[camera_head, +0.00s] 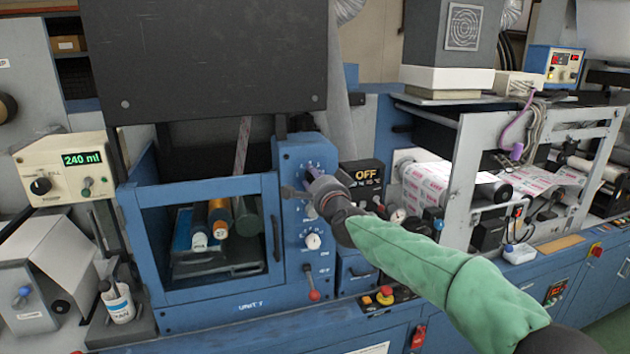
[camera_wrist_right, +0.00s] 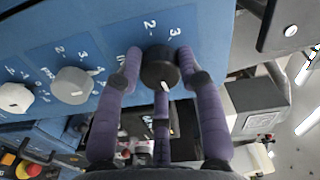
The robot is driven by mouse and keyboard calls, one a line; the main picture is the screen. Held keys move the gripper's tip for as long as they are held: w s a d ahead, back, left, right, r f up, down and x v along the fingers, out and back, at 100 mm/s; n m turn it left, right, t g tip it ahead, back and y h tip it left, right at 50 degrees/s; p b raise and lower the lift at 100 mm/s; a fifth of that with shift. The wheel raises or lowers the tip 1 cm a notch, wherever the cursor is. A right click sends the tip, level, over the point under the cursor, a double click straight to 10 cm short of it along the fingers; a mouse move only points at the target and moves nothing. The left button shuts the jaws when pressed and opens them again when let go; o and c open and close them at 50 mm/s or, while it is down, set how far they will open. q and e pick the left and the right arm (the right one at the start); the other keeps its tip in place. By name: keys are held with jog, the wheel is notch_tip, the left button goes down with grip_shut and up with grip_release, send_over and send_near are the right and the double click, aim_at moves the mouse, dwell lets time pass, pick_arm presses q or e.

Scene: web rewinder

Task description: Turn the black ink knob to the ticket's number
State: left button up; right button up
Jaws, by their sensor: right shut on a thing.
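The black ink knob (camera_wrist_right: 161,68) shows in the right wrist view on the blue control panel (camera_wrist_right: 85,35), with a white mark on its lower edge and a printed 2 and 3 above it. My right gripper (camera_head: 318,188) reaches the panel's upper part in the head view and mostly hides the knob there. In the wrist view its purple fingers (camera_wrist_right: 159,62) are shut around the knob, one on each side and one below. My left gripper is not in view. I cannot make out a ticket with a number.
A grey knob (camera_wrist_right: 72,85) and a white knob (camera_wrist_right: 16,97) sit beside the black one on the panel. An OFF display box (camera_head: 366,180) stands close right of the panel.

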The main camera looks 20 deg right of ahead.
jog(key=shift+a+f, duration=0.2)
jog(key=shift+f, duration=0.15)
jog(key=o, duration=1.1)
jog(key=shift+o, duration=0.2)
jog(key=shift+r, duration=0.15)
jog(key=shift+s+d+r, duration=0.1)
jog(key=shift+s, duration=0.05)
jog(key=shift+s, duration=0.25)
jog(key=s, duration=1.1)
jog(key=shift+d, duration=0.15)
jog(key=shift+s, duration=0.1)
